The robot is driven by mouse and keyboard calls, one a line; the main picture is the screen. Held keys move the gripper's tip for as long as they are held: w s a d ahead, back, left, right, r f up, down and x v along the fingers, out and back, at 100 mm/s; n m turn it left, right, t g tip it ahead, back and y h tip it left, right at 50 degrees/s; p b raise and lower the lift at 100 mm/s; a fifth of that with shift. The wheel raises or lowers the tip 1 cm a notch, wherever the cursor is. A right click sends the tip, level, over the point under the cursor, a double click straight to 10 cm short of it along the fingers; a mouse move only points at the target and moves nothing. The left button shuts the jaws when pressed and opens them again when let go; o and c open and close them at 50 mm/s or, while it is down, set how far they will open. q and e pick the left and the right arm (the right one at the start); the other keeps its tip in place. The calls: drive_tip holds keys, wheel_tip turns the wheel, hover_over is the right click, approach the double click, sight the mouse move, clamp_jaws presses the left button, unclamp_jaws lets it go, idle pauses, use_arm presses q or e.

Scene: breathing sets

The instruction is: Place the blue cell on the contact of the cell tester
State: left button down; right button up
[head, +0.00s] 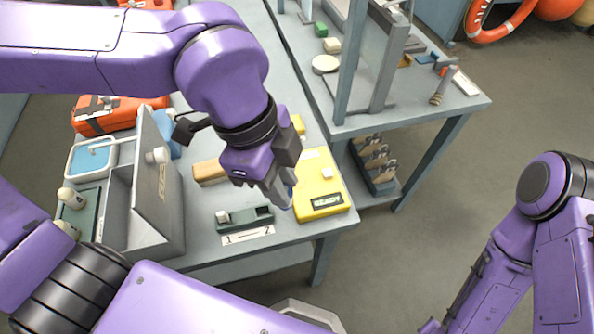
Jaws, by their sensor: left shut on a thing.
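My left gripper (284,198) points down over the table between the dark green two-slot holder and the yellow cell tester. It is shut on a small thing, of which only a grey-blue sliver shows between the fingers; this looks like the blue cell. The yellow cell tester (313,186) has a display reading READY and a small pale square (327,173) on its top, which looks like the contact. The gripper is left of that square. The green holder (236,222) has a pale block in its left slot; its right slot looks empty. My right gripper is out of view.
A label strip marked 1 and 2 (248,235) lies before the holder. A tan block (210,172) lies behind it. A grey upright panel box (150,200) stands at left. A second table (440,105) with a metal frame stands at the back right.

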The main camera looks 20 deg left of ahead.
use_arm(q)
drive_tip(key=w+f+p, duration=0.1)
drive_tip(key=w+f, duration=0.2)
drive_tip(key=w+a+f+p, duration=0.1)
drive_tip(key=w+f, duration=0.2)
drive_tip(key=w, duration=0.1)
drive_tip(key=w+f, duration=0.3)
drive_tip(key=w, duration=0.1)
drive_tip(key=shift+w+a+p, duration=0.2)
drive_tip(key=shift+a+p, duration=0.1)
drive_tip(key=shift+p, duration=0.1)
wheel_tip(320, 180, down, 3)
drive_tip(key=shift+r, duration=0.2)
drive_tip(key=shift+f, duration=0.1)
drive_tip(key=shift+f, duration=0.15)
drive_tip(key=c, duration=0.9)
unclamp_jaws()
drive_tip(key=shift+r, duration=0.2)
drive_tip(key=v, duration=1.2)
drive_tip(key=shift+d+b, duration=0.1)
drive_tip(key=shift+b, duration=0.2)
